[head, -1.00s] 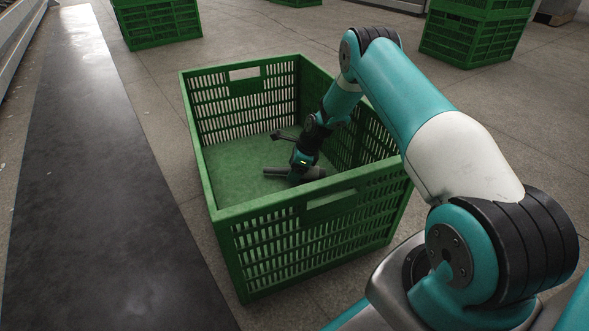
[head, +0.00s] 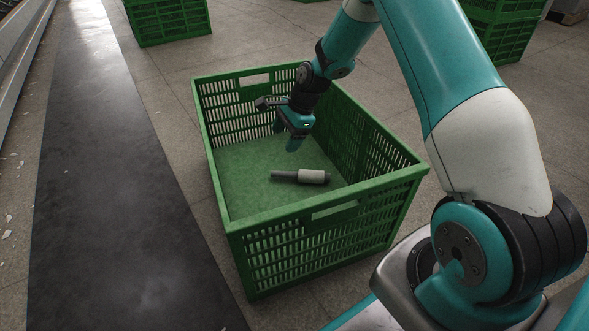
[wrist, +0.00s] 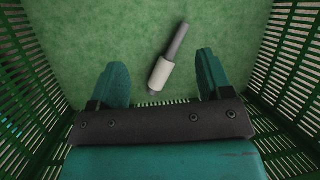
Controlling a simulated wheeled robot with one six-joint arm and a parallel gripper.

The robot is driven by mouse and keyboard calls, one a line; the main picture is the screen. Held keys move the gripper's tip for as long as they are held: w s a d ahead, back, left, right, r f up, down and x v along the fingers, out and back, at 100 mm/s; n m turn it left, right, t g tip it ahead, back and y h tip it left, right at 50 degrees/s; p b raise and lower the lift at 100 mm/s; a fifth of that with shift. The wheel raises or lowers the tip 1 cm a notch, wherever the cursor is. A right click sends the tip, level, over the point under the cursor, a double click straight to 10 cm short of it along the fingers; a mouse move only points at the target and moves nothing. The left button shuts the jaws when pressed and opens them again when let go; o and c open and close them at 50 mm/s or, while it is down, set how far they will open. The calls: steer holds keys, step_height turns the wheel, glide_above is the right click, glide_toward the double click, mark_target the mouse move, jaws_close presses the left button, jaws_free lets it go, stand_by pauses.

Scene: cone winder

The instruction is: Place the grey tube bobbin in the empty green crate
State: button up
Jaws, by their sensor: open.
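The grey tube bobbin (head: 300,176) lies on its side on the floor of the green crate (head: 297,218). It has a pale wound section and a darker grey tube end. My gripper (head: 293,146) is above it inside the crate, pointing down, apart from the bobbin. In the wrist view the gripper (wrist: 160,85) has its two teal fingers spread wide, with nothing held. The bobbin (wrist: 167,62) shows between and beyond the fingertips in that view, lying on the green floor. Nothing else lies in the crate.
The crate's slatted walls stand close around my gripper. Another green crate (head: 168,20) stands at the back left, and stacked green crates (head: 500,35) at the back right. A dark floor strip (head: 110,180) runs along the left, clear of objects.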

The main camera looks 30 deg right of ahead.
steer(key=s+a+r+n, duration=0.7)
steer(key=a+r+n, duration=0.15)
steer(key=r, duration=0.25)
steer(key=s+a+r+n, duration=0.3)
steer(key=s+n, duration=0.2)
steer(key=s, duration=0.4)
steer(key=s+a+r+n+g, duration=0.1)
steer(key=s+a+r+n, duration=0.2)
steer(key=s+n, duration=0.3)
steer(key=s+a+r+n+g, duration=0.1)
steer(key=s+a+r+n, duration=0.3)
steer(key=s, duration=0.7)
steer(key=shift+s+r+n, duration=0.35)
steer(key=shift+r+n, duration=0.25)
steer(key=shift+n, duration=0.25)
